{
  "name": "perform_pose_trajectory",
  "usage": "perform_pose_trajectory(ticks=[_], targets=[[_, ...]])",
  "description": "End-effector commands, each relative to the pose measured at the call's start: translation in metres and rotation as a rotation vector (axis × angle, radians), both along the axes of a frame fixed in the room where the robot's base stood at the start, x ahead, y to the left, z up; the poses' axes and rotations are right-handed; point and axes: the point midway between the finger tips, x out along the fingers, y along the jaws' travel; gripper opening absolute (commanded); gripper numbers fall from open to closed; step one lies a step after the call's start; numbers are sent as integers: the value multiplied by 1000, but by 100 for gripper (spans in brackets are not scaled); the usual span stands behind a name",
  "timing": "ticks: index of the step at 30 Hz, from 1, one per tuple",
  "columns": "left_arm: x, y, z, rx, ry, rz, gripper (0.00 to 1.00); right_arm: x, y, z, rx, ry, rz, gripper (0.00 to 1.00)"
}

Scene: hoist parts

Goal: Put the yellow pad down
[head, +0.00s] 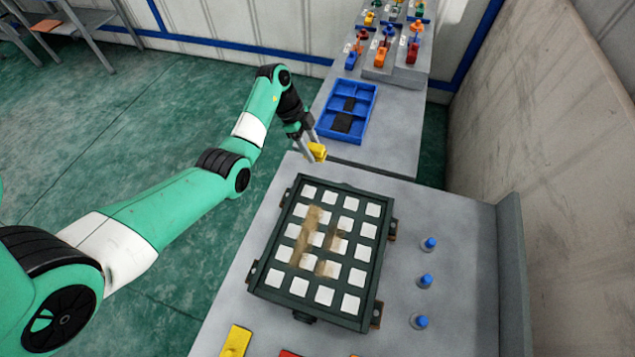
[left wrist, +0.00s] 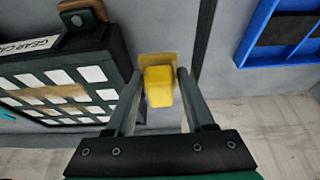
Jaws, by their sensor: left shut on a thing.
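My left gripper (head: 313,147) is shut on the yellow pad (head: 317,152). It holds the pad over the grey table near the seam between the two table sections, just beyond the dark gear case. In the left wrist view the yellow pad (left wrist: 159,86) sits between the two fingers, with a flat tan-yellow plate at its far end. I cannot tell whether the pad touches the table. My right gripper is in neither view.
The dark gear case (head: 285,205) with white squares and brown stains stands close by. A blue divided tray (head: 373,98) lies beyond the pad. Several blue-topped bottles (head: 425,281) stand at right. Another yellow piece (head: 236,341) lies at the front edge. Coloured parts stand on a stepped rack (head: 382,75).

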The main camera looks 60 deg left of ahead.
Motion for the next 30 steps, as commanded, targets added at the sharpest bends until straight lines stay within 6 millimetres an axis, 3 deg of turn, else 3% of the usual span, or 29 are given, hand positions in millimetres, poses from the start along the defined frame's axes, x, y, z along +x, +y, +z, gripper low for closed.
perform_pose_trajectory(ticks=[10,17,23,27,30], targets=[[0,0,-4,0,0,0,0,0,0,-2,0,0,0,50],[-1,-1,-47,-2,2,0,0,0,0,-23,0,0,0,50],[0,-1,-57,0,0,0,0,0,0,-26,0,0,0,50],[-1,-1,-85,-2,2,-1,0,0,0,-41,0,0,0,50],[-1,-1,-94,-2,2,0,0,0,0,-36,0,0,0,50]])
